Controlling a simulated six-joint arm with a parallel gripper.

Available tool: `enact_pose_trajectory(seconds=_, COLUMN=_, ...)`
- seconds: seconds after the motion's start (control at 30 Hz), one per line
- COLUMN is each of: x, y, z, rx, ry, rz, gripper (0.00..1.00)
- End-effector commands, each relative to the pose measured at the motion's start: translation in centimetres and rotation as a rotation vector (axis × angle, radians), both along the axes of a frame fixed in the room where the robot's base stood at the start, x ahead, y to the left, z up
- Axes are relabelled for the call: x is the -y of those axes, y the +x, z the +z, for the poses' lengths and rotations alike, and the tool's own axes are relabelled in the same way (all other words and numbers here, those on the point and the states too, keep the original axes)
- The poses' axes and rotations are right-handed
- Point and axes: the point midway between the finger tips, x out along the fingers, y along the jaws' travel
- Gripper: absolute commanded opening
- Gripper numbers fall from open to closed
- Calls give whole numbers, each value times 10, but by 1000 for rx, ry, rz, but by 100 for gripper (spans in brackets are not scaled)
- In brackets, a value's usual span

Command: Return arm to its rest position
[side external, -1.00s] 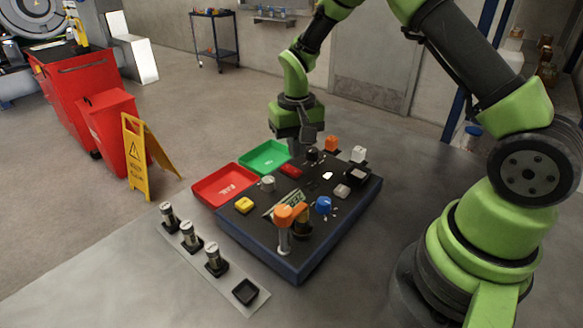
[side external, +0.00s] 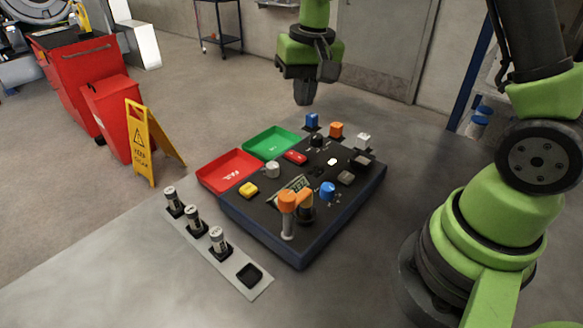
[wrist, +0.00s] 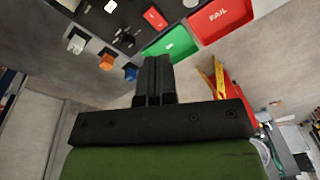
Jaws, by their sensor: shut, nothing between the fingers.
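My gripper (side external: 304,93) hangs in the air above and behind the far edge of the dark control panel (side external: 262,222), fingers pointing down. In the wrist view my gripper (wrist: 153,62) shows its fingers together with nothing between them. It is clear of the panel's knobs. The blue block (side external: 312,121) stands at the panel's far edge, below the gripper, with the orange block (side external: 336,130) beside it; both also show in the wrist view, the blue block (wrist: 130,72) and the orange block (wrist: 106,62).
A green tray (side external: 291,133) and a red FAIL tray (side external: 203,178) lie left of the panel. A strip (side external: 229,270) holds several upright cylinders and one empty socket. A yellow floor sign (side external: 140,140) stands farther left. The air around my gripper is clear.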

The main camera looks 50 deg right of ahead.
Motion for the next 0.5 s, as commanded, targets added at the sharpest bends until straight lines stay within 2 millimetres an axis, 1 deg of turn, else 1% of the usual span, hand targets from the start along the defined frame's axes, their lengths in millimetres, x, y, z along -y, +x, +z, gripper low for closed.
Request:
enact_pose_trajectory(seconds=0.03, x=-6, y=-10, z=22, rx=46, ry=5, rz=10, gripper=0)
enact_pose_trajectory(seconds=0.1, x=-14, y=-25, z=46, rx=98, ry=13, rz=21, gripper=0)
enact_pose_trajectory(seconds=0.17, x=-20, y=-40, z=64, rx=143, ry=21, rz=31, gripper=0)
enact_pose_trajectory(seconds=0.2, x=-25, y=-51, z=74, rx=171, ry=26, rz=41, gripper=0)
enact_pose_trajectory(seconds=0.33, x=-37, y=-88, z=102, rx=269, ry=45, rz=66, gripper=0)
enact_pose_trajectory(seconds=0.4, x=-44, y=-108, z=112, rx=323, ry=57, rz=81, gripper=0)
enact_pose_trajectory(seconds=0.5, x=-51, y=-137, z=120, rx=393, ry=72, rz=101, gripper=0)
